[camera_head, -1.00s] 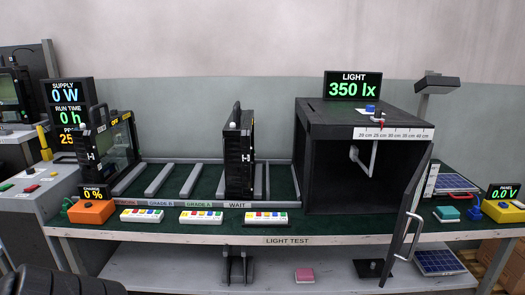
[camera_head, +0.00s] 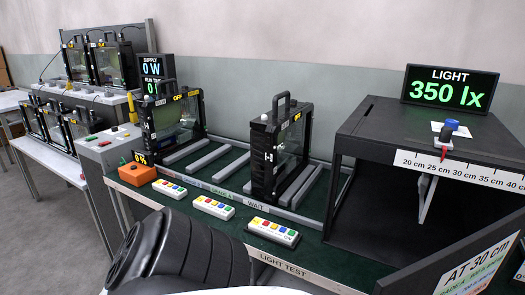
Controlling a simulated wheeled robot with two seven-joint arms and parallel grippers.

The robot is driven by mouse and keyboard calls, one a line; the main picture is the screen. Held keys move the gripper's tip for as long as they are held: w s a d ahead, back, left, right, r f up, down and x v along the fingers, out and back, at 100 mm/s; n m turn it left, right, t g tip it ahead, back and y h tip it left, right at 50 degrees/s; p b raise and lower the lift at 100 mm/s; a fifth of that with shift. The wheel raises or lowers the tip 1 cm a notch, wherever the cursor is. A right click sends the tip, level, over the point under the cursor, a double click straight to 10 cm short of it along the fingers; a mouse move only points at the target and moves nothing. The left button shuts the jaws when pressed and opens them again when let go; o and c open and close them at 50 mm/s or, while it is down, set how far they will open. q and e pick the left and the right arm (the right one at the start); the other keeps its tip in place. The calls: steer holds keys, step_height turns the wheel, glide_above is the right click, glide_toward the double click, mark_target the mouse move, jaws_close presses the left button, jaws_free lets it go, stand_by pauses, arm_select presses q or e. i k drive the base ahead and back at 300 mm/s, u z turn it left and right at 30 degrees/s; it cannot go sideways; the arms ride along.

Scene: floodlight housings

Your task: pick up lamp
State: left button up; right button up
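A black floodlight lamp (camera_head: 279,150) with a top handle and an H mark stands upright in the WAIT part of the slotted rack on the bench. A second lamp (camera_head: 172,122) with a handle stands at the rack's left end, beside the supply display. More lamps stand at the far left, on an upper shelf (camera_head: 110,62) and on a lower table (camera_head: 82,124). A black ribbed arm part of mine (camera_head: 180,255) fills the bottom left. Neither gripper shows.
A dark test box (camera_head: 400,120) with a 350 lx display (camera_head: 449,89) stands at right. Its open door (camera_head: 470,265) juts toward me. Button strips (camera_head: 273,232) line the bench's front edge. An orange charge box (camera_head: 137,174) sits left. Rack slots between the two lamps are empty.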

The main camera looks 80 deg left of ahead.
mark_target(281, 138)
steer(key=u, duration=2.15)
